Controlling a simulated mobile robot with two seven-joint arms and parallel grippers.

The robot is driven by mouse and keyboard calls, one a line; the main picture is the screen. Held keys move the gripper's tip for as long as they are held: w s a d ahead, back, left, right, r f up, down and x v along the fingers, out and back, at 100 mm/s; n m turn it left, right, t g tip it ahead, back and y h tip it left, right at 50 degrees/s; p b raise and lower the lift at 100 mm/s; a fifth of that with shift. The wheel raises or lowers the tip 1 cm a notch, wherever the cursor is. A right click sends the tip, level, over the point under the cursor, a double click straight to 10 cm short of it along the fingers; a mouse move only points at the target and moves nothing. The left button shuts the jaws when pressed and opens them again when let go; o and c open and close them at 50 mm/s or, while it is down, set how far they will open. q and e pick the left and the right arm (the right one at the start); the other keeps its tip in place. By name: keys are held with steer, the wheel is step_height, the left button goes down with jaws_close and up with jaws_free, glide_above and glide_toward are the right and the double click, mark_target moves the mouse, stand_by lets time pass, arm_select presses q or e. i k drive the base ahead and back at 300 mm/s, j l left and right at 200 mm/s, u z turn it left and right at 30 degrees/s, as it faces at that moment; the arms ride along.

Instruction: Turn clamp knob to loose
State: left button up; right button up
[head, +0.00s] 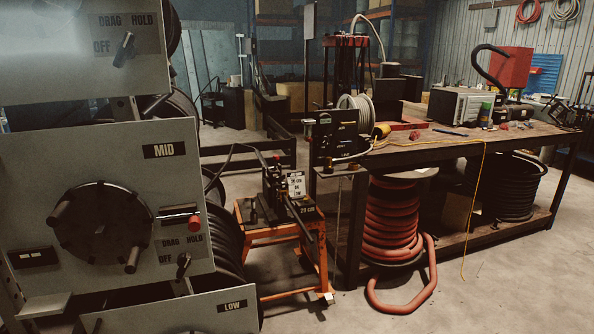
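No knob in the head view is legibly marked as a clamp knob or "loose". A small dark machine (275,192) with levers and a small sign (296,184) stands on an orange stand (270,234) in the middle; its knobs are too small to tell apart. On the left, the grey MID panel (60,165) carries a black selector knob (183,265) among the words OFF, DRAG and HOLD. A similar selector knob (124,49) sits on the panel above. Neither of my grippers is in view.
The MID panel also has a large black handwheel (102,225) and a red knob (194,223). A workbench (470,143) on the right holds a hose spool (355,118) and tools. A red hose coil (392,220) lies below, spilling onto the floor. Floor between the panels and bench is partly clear.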

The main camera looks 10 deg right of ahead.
mark_target(280, 179)
steer(key=i+l+z, duration=0.15)
steer(key=i+l, duration=0.25)
steer(key=i+l+z, duration=0.2)
steer(key=i+l, duration=0.15)
steer(key=i, duration=0.3)
